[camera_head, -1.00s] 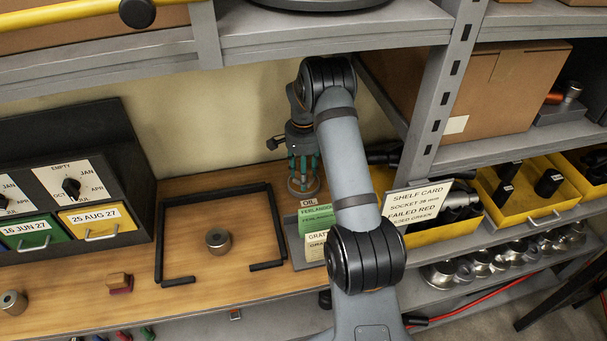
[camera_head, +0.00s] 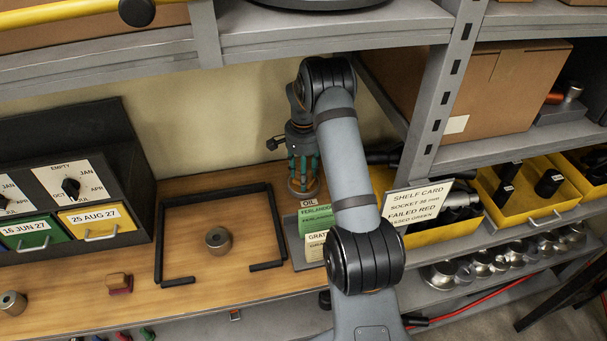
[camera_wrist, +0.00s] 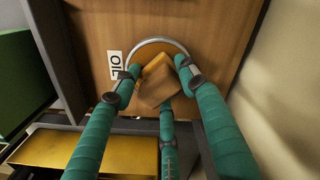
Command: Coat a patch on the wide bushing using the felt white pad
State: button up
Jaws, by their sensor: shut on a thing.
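My gripper (camera_wrist: 160,85), with teal fingers, is shut on a tan wooden block (camera_wrist: 157,90), seen in the wrist view. I take it for the pad's handle; no white felt face shows, as its underside is hidden. The block is over a round dish with a silver rim (camera_wrist: 178,47), beside a label reading OIL (camera_wrist: 115,66). I cannot tell whether it touches the dish's inside. In the head view my gripper (camera_head: 303,180) is at this dish. A squat metal bushing (camera_head: 218,240), probably the wide one, stands upright inside a black frame on the bench.
The black frame (camera_head: 160,245) has a gap at its front. A smaller-looking bushing (camera_head: 12,302) and a brown block with a red base (camera_head: 119,284) are on the left. A card holder with a green card (camera_head: 316,217) stands before the dish. Shelf posts (camera_head: 440,110) rise to the right.

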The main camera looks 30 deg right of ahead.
jog(key=shift+r+p, duration=2.3)
jog(key=shift+r, duration=1.2)
